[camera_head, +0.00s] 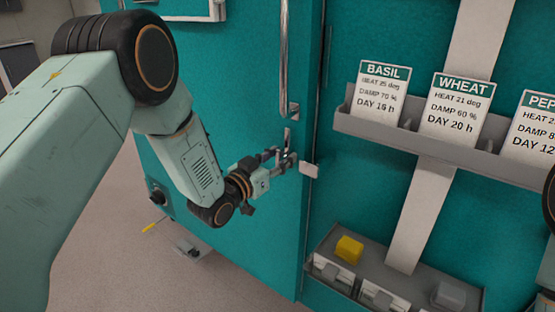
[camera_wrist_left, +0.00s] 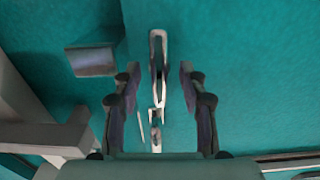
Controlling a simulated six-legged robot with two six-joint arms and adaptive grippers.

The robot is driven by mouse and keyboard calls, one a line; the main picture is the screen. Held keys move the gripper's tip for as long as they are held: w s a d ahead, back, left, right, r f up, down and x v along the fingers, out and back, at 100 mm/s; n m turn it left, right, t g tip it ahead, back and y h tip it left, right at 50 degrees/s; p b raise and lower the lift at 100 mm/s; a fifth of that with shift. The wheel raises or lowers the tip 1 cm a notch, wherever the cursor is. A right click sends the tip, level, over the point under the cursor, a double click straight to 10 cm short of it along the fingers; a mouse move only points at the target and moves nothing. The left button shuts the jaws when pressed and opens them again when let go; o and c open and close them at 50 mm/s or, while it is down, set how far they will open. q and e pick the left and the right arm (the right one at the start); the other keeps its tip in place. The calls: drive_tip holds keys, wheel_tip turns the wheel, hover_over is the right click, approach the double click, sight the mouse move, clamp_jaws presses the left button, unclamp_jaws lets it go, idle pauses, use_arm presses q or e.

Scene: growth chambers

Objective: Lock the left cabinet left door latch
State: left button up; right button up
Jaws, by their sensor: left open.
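The teal left cabinet door (camera_head: 235,75) fills the middle of the head view and looks shut. Its small metal latch (camera_head: 288,138) is below the long vertical door handle (camera_head: 284,60). In the wrist view the latch (camera_wrist_left: 158,60) is a looped metal lever pointing up the picture. My left gripper (camera_head: 285,160) is open at the latch. In the wrist view its two fingers (camera_wrist_left: 160,95) stand on either side of the lever, with gaps showing.
Right of the door, a grey shelf (camera_head: 425,147) holds BASIL, WHEAT and PEP... cards. A lower grey tray (camera_head: 330,243) carries a yellow block (camera_head: 349,249) and a grey block (camera_head: 449,294). A dark part shows at the right edge. Floor at lower left is mostly clear.

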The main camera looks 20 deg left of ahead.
use_arm(q)
drive_tip(key=shift+w+d+f, duration=0.15)
drive_tip(key=shift+d, duration=0.05)
drive_tip(key=shift+c, duration=0.3)
drive_tip(key=shift+a, duration=0.1)
clamp_jaws()
